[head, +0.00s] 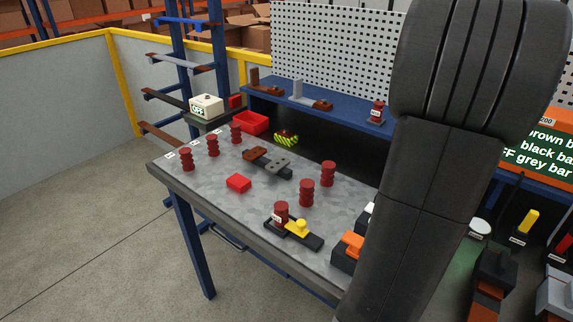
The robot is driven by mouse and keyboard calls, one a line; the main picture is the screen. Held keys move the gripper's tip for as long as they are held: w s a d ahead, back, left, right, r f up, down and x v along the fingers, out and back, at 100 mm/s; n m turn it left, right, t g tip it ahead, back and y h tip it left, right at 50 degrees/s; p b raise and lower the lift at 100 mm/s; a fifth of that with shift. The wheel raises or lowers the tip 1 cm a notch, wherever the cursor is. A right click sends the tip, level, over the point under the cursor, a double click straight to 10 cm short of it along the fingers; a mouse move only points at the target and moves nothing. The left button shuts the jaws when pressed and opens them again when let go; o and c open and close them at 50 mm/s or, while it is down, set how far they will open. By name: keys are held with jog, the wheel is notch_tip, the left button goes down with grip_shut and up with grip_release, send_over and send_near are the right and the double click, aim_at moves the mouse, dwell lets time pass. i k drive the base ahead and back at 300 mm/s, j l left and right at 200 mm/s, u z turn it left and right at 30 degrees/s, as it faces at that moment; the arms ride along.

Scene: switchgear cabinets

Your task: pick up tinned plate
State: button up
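A small grey metal plate (279,163), which looks like the tinned plate, lies on the grey worktable (220,192) near its middle. It sits beside a brown copper-coloured plate (257,153), and dark pieces show close under or beside both. I cannot tell whether the plates touch. My own dark arm crosses the right side of the view and hides the right part of the table. My gripper is not in view.
Red ribbed insulators (306,193) stand at the table's left edge and right of the plates. A red block (238,183) lies in front, and a striped yellow-black item (286,139) behind. A red tray (251,122) and blue shelf (338,112) are at the back.

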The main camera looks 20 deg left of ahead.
aim_at(276, 166)
jog(key=j+u, duration=0.15)
jog(key=j, duration=0.25)
jog(key=i+j+u, duration=0.15)
jog(key=j, duration=0.2)
jog(key=i+j+u, duration=0.15)
jog(key=j, duration=0.25)
jog(key=j+u, duration=0.15)
jog(key=j, duration=0.2)
